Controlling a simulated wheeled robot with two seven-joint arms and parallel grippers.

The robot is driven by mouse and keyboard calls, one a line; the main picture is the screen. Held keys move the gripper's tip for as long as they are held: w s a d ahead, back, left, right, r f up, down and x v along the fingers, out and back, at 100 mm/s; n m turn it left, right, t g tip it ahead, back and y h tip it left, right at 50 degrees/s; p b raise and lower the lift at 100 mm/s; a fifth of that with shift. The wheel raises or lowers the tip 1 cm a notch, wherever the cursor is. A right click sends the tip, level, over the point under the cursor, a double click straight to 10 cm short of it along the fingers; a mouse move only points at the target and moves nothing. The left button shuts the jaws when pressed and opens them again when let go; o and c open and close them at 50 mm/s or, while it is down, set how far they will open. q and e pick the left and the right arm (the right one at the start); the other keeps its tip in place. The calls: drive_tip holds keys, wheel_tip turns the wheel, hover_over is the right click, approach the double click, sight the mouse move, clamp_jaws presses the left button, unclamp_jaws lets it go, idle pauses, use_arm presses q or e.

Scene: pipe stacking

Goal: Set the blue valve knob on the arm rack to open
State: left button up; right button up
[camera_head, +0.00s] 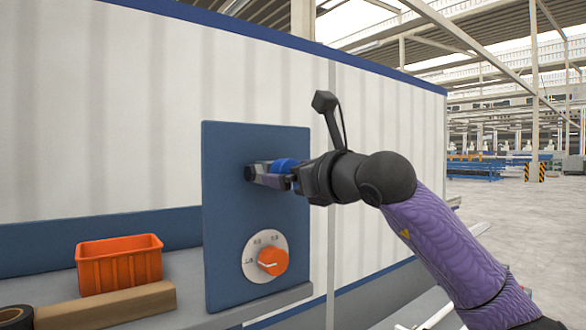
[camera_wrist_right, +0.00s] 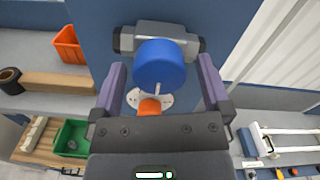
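The blue valve knob (camera_wrist_right: 160,62) sits on a grey valve body (camera_wrist_right: 125,40) mounted on the upright blue panel (camera_head: 230,220). In the head view the blue knob (camera_head: 285,163) is partly hidden by my right gripper (camera_head: 280,180). In the right wrist view my right gripper (camera_wrist_right: 160,80) is open, with one purple finger on each side of the knob and a visible gap on both sides. Whether the fingertips reach fully past the knob is hard to tell. My left gripper is not in view.
Below the valve, an orange dial (camera_head: 272,261) sits on a white round plate with markings. At left, an orange bin (camera_head: 118,265), a brown block (camera_head: 105,306) and a black roll (camera_head: 16,318) rest on a grey shelf. A green bin (camera_wrist_right: 72,138) stands lower down.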

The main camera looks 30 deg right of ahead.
drive_tip(key=shift+w, duration=0.1)
drive_tip(key=c, duration=1.1)
drive_tip(key=shift+a+f+n+p, duration=0.15)
drive_tip(key=shift+n+p, duration=0.3)
drive_tip(key=shift+n, duration=4.05)
drive_tip(key=shift+f+n+p, duration=0.15)
drive_tip(key=shift+n+p, duration=0.3)
drive_tip(key=shift+n, duration=4.05)
